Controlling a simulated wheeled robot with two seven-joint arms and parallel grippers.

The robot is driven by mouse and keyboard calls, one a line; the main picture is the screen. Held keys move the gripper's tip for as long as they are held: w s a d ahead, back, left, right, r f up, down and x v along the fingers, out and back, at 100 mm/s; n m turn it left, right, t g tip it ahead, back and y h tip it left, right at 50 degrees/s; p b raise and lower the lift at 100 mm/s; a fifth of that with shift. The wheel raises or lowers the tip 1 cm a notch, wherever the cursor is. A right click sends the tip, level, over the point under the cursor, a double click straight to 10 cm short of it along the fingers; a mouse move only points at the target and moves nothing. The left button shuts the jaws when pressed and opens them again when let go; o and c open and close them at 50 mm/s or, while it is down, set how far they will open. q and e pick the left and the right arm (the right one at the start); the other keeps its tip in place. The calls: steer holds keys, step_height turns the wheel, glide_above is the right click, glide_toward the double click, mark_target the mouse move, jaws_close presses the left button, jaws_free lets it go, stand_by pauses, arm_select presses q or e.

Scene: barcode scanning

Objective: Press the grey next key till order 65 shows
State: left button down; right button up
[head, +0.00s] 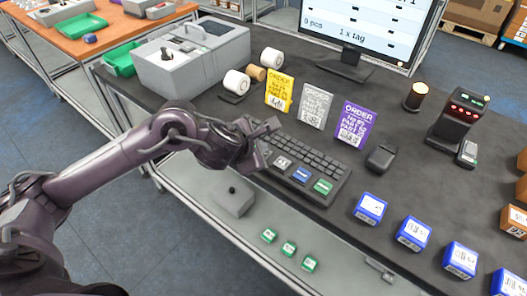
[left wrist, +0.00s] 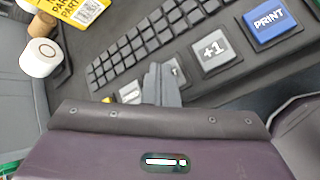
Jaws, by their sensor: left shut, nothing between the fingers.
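The keyboard (head: 310,160) lies on the dark bench top, with large grey, blue and green keys along its front. My left gripper (head: 268,150) is shut and empty over the keyboard's left front end. In the left wrist view its closed fingertips (left wrist: 160,72) are in front of a grey key (left wrist: 177,74), hiding part of it and its label. I cannot tell whether they touch it. The grey +1 key (left wrist: 212,48) and blue PRINT key (left wrist: 268,22) are to its right. The monitor (head: 365,28) shows "0 pcs" and "1 x tag"; its top is cut off, and no full order number is readable.
Yellow (head: 279,92), white (head: 314,105) and purple (head: 356,122) order cards stand behind the keyboard. A black device (head: 381,158) and several blue boxes (head: 371,208) are to its right. A grey case (head: 190,60) and label rolls (head: 237,82) are at back left.

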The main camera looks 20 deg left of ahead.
arm_select(q)
steer(key=shift+r, duration=0.1)
stand_by(0.3)
steer(key=shift+r+p, duration=0.7)
steer(key=shift+r, duration=0.1)
step_height(320, 180, up, 5)
steer(key=p, duration=0.4)
stand_by(0.6)
